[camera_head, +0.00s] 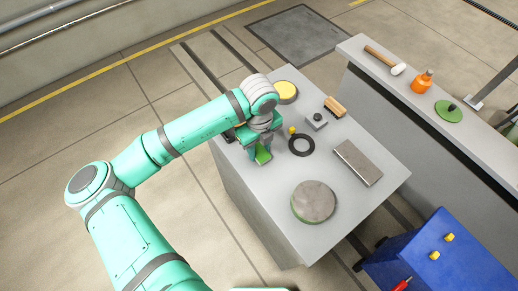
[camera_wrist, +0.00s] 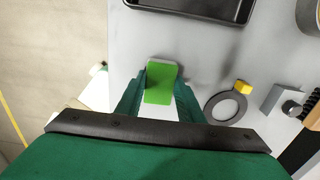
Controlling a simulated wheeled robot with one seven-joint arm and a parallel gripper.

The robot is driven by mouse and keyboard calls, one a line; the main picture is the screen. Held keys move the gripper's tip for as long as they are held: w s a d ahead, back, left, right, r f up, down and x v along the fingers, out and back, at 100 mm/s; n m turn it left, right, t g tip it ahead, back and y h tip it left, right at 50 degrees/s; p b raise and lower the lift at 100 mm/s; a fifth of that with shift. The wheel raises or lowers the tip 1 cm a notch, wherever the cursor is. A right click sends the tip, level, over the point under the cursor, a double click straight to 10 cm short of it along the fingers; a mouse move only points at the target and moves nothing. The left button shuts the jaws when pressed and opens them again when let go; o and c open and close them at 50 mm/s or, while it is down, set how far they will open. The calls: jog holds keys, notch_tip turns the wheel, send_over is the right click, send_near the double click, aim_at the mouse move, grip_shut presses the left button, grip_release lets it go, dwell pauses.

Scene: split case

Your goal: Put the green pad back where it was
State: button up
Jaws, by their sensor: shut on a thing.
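The green pad (camera_head: 263,156) is between the fingers of my gripper (camera_head: 258,150), over the left part of the grey worktop (camera_head: 262,205). In the wrist view the bright green pad (camera_wrist: 160,83) shows its broad face between the two dark green fingers of my gripper (camera_wrist: 162,85), which are shut on it. The pad's far end sticks out past the fingertips. I cannot tell whether it touches the worktop. The spot it came from is not marked in either view.
A black ring (camera_head: 301,145), small yellow piece (camera_head: 292,130), knobbed grey block (camera_head: 316,121), brush (camera_head: 335,107), yellow disc (camera_head: 286,92), grey slab (camera_head: 358,162) and round grey disc (camera_head: 313,201) lie on the worktop. A black tray (camera_wrist: 195,8) lies ahead of the pad.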

jog(key=shift+f, duration=0.2)
jog(key=shift+f, duration=0.4)
